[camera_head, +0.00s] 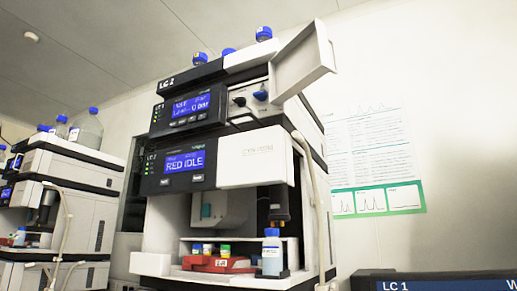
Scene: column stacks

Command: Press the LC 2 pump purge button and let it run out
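The LC 2 stack (215,160) stands in the middle of the view, its "LC 2" label on the top unit. The pump module (192,105) has a lit blue display; its small text is too blurred to read. A row of small buttons (185,121) sits under that display; their labels are too small to read, so I cannot tell which is purge. A light door (303,57) stands swung open at the upper right. Neither of my grippers is in view.
Another stack (70,185) stands left. A dark "LC 1" panel (440,281) is at lower right.

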